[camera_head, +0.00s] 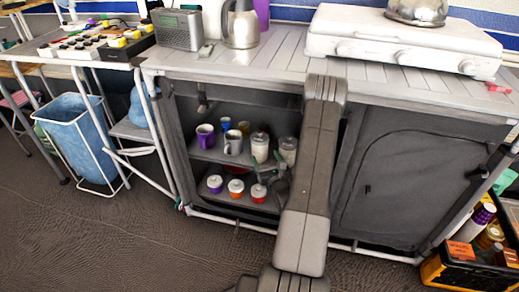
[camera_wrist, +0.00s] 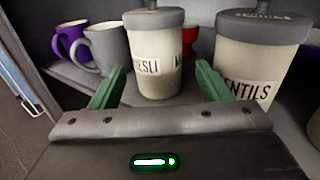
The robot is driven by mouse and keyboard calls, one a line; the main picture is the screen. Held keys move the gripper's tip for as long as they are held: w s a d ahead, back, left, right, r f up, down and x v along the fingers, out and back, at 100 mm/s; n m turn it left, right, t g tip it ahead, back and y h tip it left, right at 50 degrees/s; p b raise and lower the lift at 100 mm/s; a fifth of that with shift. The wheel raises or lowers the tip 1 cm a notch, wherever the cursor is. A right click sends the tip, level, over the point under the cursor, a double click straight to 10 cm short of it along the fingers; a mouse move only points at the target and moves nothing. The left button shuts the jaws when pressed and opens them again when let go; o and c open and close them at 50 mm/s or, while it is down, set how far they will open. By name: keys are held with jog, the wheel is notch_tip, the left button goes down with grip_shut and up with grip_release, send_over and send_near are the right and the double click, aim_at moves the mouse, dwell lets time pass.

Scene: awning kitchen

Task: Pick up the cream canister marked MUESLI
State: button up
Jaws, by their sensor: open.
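The cream canister marked MUESLI (camera_wrist: 158,75) has a grey lid and stands upright in the middle of the wrist view, on the upper shelf of the cupboard. In the head view it is the left one (camera_head: 260,147) of two cream canisters. My gripper (camera_wrist: 157,88) is open, its two green fingers either side of the canister's lower part in the picture. I cannot tell whether they touch it. In the head view the gripper is small and partly hidden by my arm. A second cream canister (camera_wrist: 253,65), its label reading "ENTILS", stands close on the right.
A grey mug (camera_wrist: 105,47) and a purple mug (camera_wrist: 72,43) stand to the left. A red item (camera_wrist: 189,40) is partly hidden behind the canister. The cupboard's right door panel (camera_head: 400,180) is closed.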

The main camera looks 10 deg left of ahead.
aim_at(263, 153)
jog(key=x, duration=0.3)
jog(key=shift+w+a, duration=0.15)
jog(key=shift+w, duration=0.05)
jog(key=shift+b+x, duration=1.1)
jog(key=shift+x, duration=1.6)
jog(key=shift+s+a+r, duration=0.1)
jog(key=shift+a, duration=0.05)
jog(key=c, duration=0.8)
